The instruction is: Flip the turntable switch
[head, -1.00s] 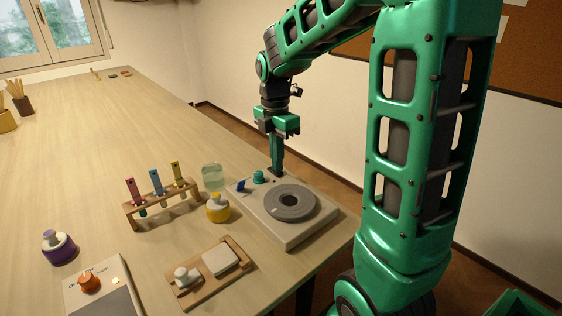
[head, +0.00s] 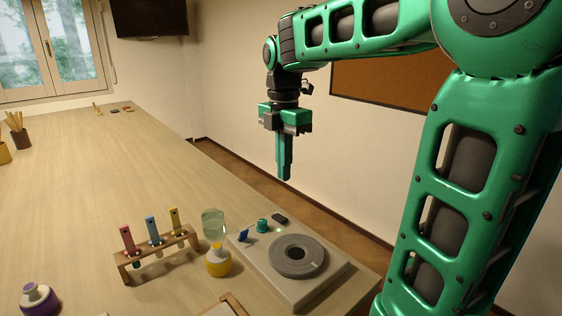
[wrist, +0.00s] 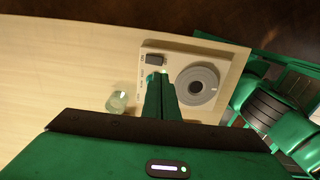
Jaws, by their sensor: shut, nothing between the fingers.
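The turntable (head: 318,284) is a pale box with a round grey disc (head: 299,256) on its top. Its dark rocker switch (head: 280,218) sits at the far corner, with a small green light (head: 279,230) beside it. A teal knob (head: 262,225) and a blue lever (head: 243,235) are also on the box. In the wrist view the switch (wrist: 155,59) shows just beyond the fingertips. My gripper (head: 286,178) is shut and empty, raised above the far side of the turntable and apart from the switch. It also shows in the wrist view (wrist: 158,80).
A glass jar (head: 213,224) and a yellow-capped bottle (head: 218,261) stand close left of the turntable. A purple bottle (head: 38,299) is at the lower left. The far tabletop is mostly clear.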

